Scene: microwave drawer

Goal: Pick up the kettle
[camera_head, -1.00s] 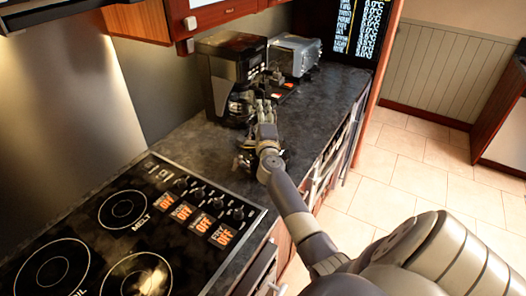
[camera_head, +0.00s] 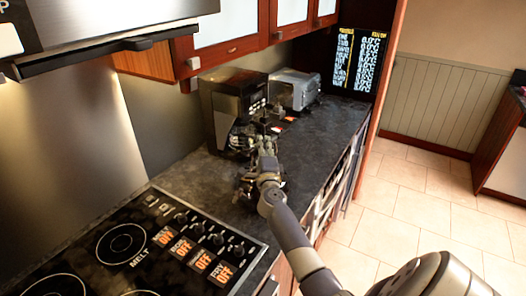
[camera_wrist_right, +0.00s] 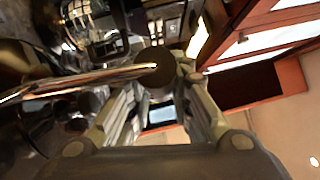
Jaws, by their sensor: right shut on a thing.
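My right gripper (camera_head: 267,160) reaches over the dark countertop in the head view, just in front of the coffee machine. The kettle is mostly hidden by this gripper there; a small dark, shiny part (camera_head: 246,184) shows at its left side. In the right wrist view, a shiny metal bar with a dark round end, seemingly the kettle's handle (camera_wrist_right: 100,80), runs to between the fingers (camera_wrist_right: 158,100). Dark reflective metal fills the lower left of that view. The fingers are shut on the handle. I cannot tell whether the kettle touches the counter. My left gripper is not in view.
A black and silver coffee machine (camera_head: 232,105) stands close behind my right gripper, with a silver appliance (camera_head: 296,89) beyond it. The cooktop (camera_head: 150,245) is at the lower left. Cabinets (camera_head: 235,30) hang above. Open tiled floor (camera_head: 400,200) lies to the right.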

